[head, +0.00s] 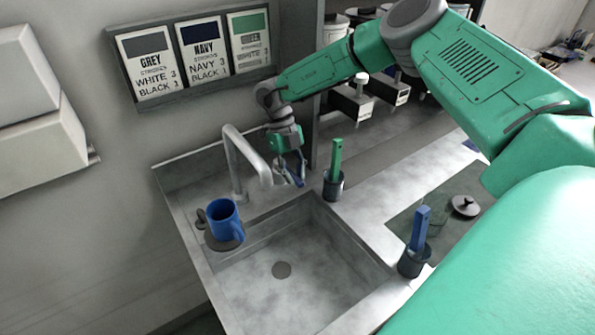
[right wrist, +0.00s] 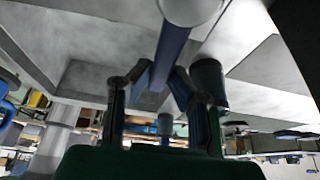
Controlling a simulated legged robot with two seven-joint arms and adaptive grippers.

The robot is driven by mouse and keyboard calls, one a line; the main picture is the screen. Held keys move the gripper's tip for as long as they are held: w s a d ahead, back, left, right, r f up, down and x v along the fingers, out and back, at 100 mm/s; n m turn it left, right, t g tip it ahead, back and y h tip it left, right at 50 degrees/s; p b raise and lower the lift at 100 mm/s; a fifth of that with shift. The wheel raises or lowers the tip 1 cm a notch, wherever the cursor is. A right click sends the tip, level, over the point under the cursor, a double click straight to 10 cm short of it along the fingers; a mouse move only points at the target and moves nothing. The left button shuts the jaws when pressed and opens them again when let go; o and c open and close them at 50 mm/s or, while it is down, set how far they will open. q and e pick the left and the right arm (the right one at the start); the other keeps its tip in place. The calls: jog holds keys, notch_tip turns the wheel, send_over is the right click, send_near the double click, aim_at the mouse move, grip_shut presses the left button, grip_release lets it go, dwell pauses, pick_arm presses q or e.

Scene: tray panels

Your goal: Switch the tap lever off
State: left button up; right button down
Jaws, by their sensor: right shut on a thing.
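The pale grey tap (head: 236,160) stands at the back of the sink, its spout arching over the basin. My right gripper (head: 292,180) is beside the spout, reaching down from the back. In the right wrist view, a blue bar-shaped lever (right wrist: 172,50) runs from a pale round end into the space between the fingertips (right wrist: 165,78). The fingers are shut on this lever. In the head view the lever is mostly hidden by the fingers and spout, so its exact angle cannot be told. My left gripper is not in view.
A blue mug (head: 225,220) stands at the left rim of the sink basin (head: 300,285). A green-handled tool in a dark cup (head: 333,186) is close right of my gripper. A blue-handled one in another cup (head: 413,263) is nearer. Signs (head: 195,55) hang behind.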

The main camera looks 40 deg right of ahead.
jog(key=shift+w+a+r, duration=0.1)
jog(key=shift+w+r, duration=0.2)
jog(key=shift+w, duration=0.15)
jog(key=c, duration=1.5)
grip_release()
jog(key=shift+f, duration=0.25)
jog(key=shift+w+r, duration=0.1)
jog(key=shift+r, duration=0.4)
jog(key=v, duration=0.6)
jog(key=shift+w+r, duration=0.15)
jog(key=shift+w, duration=0.1)
